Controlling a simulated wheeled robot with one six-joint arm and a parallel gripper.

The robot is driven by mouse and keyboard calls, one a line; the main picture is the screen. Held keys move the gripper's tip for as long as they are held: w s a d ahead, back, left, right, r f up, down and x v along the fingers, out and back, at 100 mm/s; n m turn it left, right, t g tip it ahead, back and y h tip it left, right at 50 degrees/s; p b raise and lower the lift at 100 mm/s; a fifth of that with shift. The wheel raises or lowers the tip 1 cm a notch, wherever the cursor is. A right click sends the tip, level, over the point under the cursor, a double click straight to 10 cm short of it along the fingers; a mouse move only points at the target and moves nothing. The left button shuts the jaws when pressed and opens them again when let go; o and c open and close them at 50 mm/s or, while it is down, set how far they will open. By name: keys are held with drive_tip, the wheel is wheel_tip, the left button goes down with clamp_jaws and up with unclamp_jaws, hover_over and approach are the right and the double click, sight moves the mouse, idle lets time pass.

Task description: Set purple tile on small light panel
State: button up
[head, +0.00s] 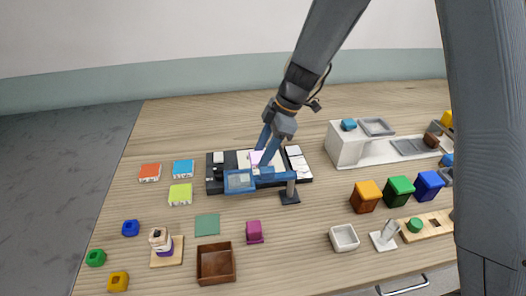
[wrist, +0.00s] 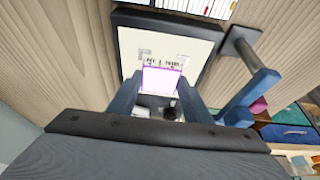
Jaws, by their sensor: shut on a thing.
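The purple tile (head: 257,157) shows as a thin pale lilac piece at my fingertips. In the wrist view the tile (wrist: 162,80) has a purple edge and a whitish face. My gripper (head: 266,155) is shut on it. In the wrist view the two blue fingers of my gripper (wrist: 160,95) stand on either side of it. A cream panel with a dark frame (wrist: 185,47), apparently the small light panel, lies beyond the tile, with small dark print on it.
A black tray (head: 215,186) with white pieces lies under my gripper. A blue frame (head: 240,181) on a dark stand (head: 290,196) is close in front. A magenta block (head: 254,232), green mat (head: 207,224) and brown box (head: 215,263) are nearer. A white block (head: 347,147) stands right.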

drive_tip(key=o, duration=1.2)
drive_tip(key=shift+o, duration=0.2)
